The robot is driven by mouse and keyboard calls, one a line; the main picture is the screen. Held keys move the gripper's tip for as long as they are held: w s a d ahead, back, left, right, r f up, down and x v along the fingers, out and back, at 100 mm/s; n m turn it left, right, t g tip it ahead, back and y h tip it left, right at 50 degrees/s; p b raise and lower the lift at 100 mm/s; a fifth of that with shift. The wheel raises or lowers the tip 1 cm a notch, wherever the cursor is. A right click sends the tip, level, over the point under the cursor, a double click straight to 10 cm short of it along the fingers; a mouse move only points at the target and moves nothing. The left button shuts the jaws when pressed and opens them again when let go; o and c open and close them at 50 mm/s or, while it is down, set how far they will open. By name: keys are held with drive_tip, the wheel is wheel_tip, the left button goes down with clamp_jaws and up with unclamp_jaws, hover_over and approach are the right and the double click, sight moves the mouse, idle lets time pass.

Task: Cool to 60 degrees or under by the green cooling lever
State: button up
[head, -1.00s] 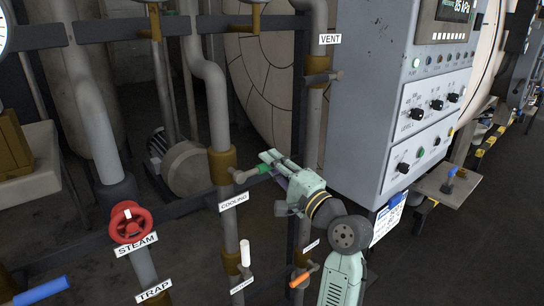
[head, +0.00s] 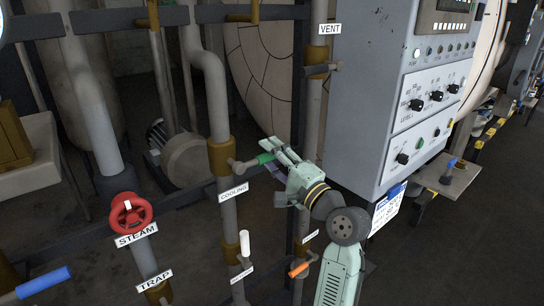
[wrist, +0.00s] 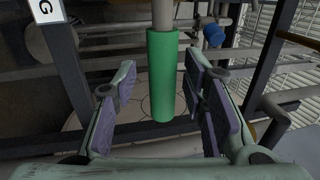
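The green cooling lever (head: 265,158) sticks out to the right from a brass valve on the vertical pipe, above the COOLING label (head: 233,191). In the wrist view its green grip (wrist: 162,78) hangs down between the finger pads. My gripper (head: 276,150) is at the lever's outer end with its fingers apart. In the wrist view there is a visible gap on both sides of the grip, so the pads are not closed on it. The control cabinet's display (head: 461,8) is cut off at the top, and I cannot read a temperature there.
A red STEAM handwheel (head: 131,212), a white-handled lever (head: 245,245) and an orange-handled lever (head: 299,270) sit on nearby pipes. The grey control cabinet (head: 375,100) stands close right of my gripper. A dark frame bar (head: 185,199) runs behind the pipes.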

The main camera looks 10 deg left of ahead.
drive_tip(key=v, duration=1.2)
drive_tip(key=shift+f, duration=0.1)
